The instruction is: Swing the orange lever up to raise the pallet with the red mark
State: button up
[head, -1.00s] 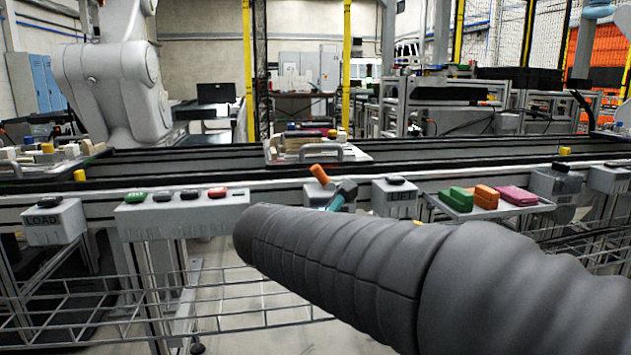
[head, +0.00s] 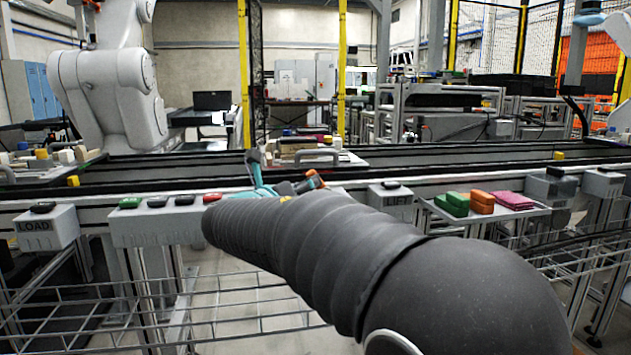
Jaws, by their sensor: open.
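The orange lever (head: 316,178) shows as a small orange tip at the front edge of the conveyor, left of the box marked LIFT (head: 397,203). My gripper and arm hide most of its shaft. My gripper (head: 281,172) has teal fingers spread apart and is open. One finger stands up to the left of the lever. The other lies close by the orange tip; I cannot tell whether they touch. A pallet (head: 345,161) with a grey handle and several blocks sits on the conveyor just behind. A small red spot shows near its blocks, but I cannot tell if it is the red mark.
A button box (head: 155,231) with green, black and red buttons stands to the left, and the LOAD box (head: 45,230) beyond it. Another loaded pallet (head: 75,170) sits at the far left.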

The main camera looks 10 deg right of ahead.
jog(key=shift+x, duration=2.8)
grip_shut()
